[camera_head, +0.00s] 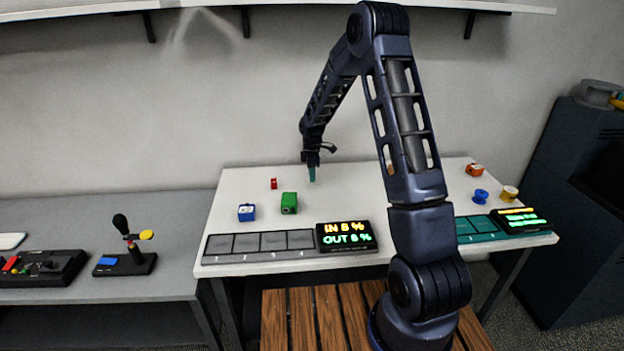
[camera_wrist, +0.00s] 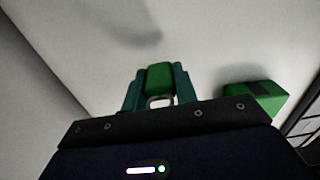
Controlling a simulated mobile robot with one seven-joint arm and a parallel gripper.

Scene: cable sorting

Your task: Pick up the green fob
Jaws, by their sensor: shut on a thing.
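My gripper (camera_wrist: 160,90) has teal fingers and is shut on the green fob (camera_wrist: 159,78), which sits between the fingertips in the wrist view. A small ring-like grey part shows at the fob's near end. In the head view my gripper (camera_head: 311,173) points down over the back middle of the white table. The fob cannot be made out there, and I cannot tell whether it touches the table.
A green block (camera_head: 289,203) stands in front of my gripper, with a blue block (camera_head: 246,212) and a small red piece (camera_head: 274,184) to the left. A grey tray strip (camera_head: 260,243) and display (camera_head: 346,236) line the front edge. Spools stand at right.

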